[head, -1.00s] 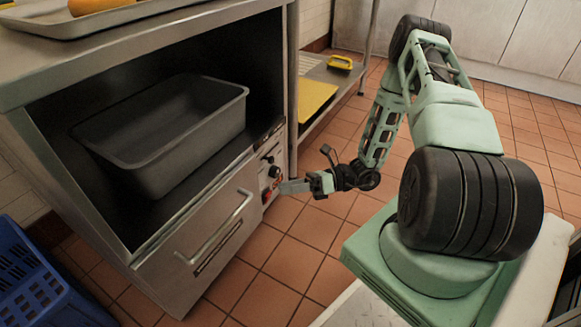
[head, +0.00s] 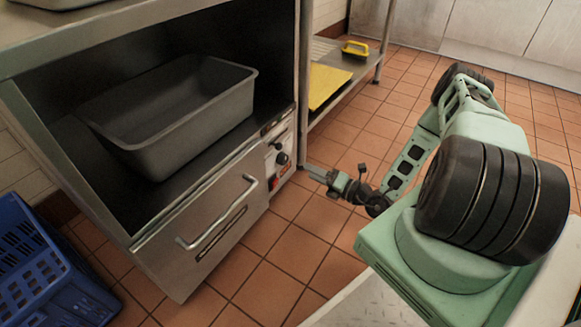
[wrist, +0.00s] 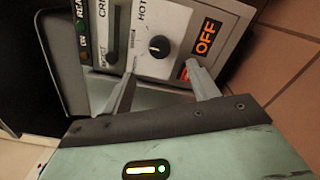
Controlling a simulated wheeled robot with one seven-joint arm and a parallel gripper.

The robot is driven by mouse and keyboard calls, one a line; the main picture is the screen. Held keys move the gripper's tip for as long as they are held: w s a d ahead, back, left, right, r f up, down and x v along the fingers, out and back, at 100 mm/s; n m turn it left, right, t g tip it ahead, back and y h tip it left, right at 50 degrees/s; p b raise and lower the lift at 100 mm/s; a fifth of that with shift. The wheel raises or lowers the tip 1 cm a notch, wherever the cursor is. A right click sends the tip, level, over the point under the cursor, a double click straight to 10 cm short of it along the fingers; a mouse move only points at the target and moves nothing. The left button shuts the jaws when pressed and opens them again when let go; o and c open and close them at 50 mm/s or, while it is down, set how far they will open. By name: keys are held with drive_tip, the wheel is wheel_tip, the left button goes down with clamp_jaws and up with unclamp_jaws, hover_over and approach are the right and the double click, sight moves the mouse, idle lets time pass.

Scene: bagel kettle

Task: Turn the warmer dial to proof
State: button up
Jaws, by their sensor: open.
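The warmer dial (head: 282,158) is a small round black knob on the white control panel at the cabinet's right front edge. The wrist view shows the dial (wrist: 159,46) close up, with "HOT" printed beside it. I cannot read a "proof" mark, nor surely tell where the dial points. My gripper (head: 308,168) is just right of the panel in the head view, pointing towards it. In the wrist view my gripper (wrist: 162,82) is open and empty, its fingers on either side of the dial's line. The fingers appear short of the dial, not around it.
A red switch (wrist: 190,68) and an orange "OFF" label (wrist: 208,36) are close to the right finger. A slider (wrist: 115,38) is left of the dial. The drawer handle (head: 218,215) juts out below the cabinet opening. Floor is clear around my gripper.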

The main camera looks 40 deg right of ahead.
sight(286, 160)
drive_tip(key=b+x, duration=0.3)
drive_tip(key=x, duration=0.4)
drive_tip(key=shift+w+a+f, duration=0.15)
drive_tip(key=shift+w+f, duration=0.05)
drive_tip(key=shift+w, duration=0.1)
drive_tip(key=shift+w+a+r+b, duration=0.15)
drive_tip(key=shift+w+a+b, duration=0.15)
drive_tip(key=shift+w, duration=0.35)
drive_tip(key=c, duration=1)
